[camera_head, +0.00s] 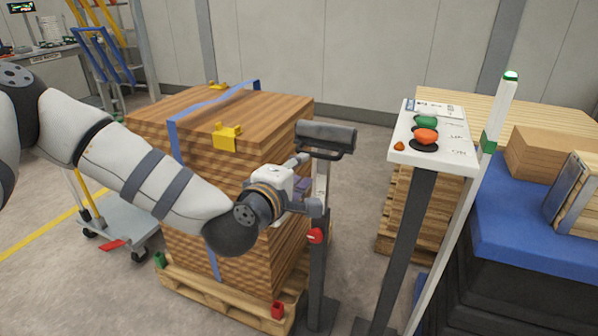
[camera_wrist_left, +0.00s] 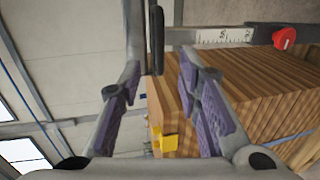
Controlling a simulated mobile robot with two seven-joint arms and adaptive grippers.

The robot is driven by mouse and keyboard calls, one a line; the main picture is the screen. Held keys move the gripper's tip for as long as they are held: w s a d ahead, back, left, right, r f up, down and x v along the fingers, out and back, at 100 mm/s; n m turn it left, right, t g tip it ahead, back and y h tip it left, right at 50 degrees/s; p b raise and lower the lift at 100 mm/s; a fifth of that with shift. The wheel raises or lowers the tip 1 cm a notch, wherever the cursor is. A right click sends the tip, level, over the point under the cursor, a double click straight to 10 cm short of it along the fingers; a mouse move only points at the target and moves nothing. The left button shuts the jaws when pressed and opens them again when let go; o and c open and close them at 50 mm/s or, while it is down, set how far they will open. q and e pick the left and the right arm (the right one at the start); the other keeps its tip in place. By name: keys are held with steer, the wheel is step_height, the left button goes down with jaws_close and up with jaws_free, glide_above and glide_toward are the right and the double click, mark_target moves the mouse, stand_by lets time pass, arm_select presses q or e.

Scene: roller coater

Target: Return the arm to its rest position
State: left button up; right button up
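My left arm (camera_head: 160,185) reaches in from the left across the front of the wood stack, bent down at the wrist. My left gripper (camera_head: 308,188) is beside the post of a roller stand (camera_head: 318,250). In the left wrist view, its purple-padded fingers (camera_wrist_left: 160,90) are spread apart with nothing held between them. The stand's dark roller (camera_head: 326,135) and black bar sit above the gripper. The black bar (camera_wrist_left: 157,40) also shows near the fingertips in the wrist view; I cannot tell whether they touch. My right gripper is not in view.
The strapped wood stack (camera_head: 205,120) stands on a pallet close behind my left arm. A control panel (camera_head: 432,140) on a post and a blue-topped block (camera_head: 510,220) stand at right. A grey cart (camera_head: 115,225) is at left. Floor shows at lower left.

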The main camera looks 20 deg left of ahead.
arm_select(q)
steer(key=s+d+f+m+g+h+p, duration=0.1)
steer(key=s+d+f+m+g, duration=0.3)
steer(key=s+f, duration=0.65)
steer(key=s+d+f+m+g+h, duration=0.15)
steer(key=s+f+m+g, duration=0.35)
steer(key=s+f, duration=0.5)
steer(key=s+a+f+m+g+y, duration=0.1)
steer(key=s+a+f+m+g, duration=0.2)
steer(key=s, duration=1.1)
steer(key=s+a+f+m+g+y+p, duration=0.1)
steer(key=s+a+f+m+g, duration=0.3)
steer(key=s, duration=1.1)
steer(key=shift+a+m+g+y, duration=0.6)
steer(key=shift+a+g, duration=0.15)
steer(key=shift+g, duration=0.35)
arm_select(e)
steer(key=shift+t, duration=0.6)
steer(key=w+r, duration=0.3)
arm_select(q)
steer(key=shift+o, duration=0.4)
steer(key=shift+w, duration=0.15)
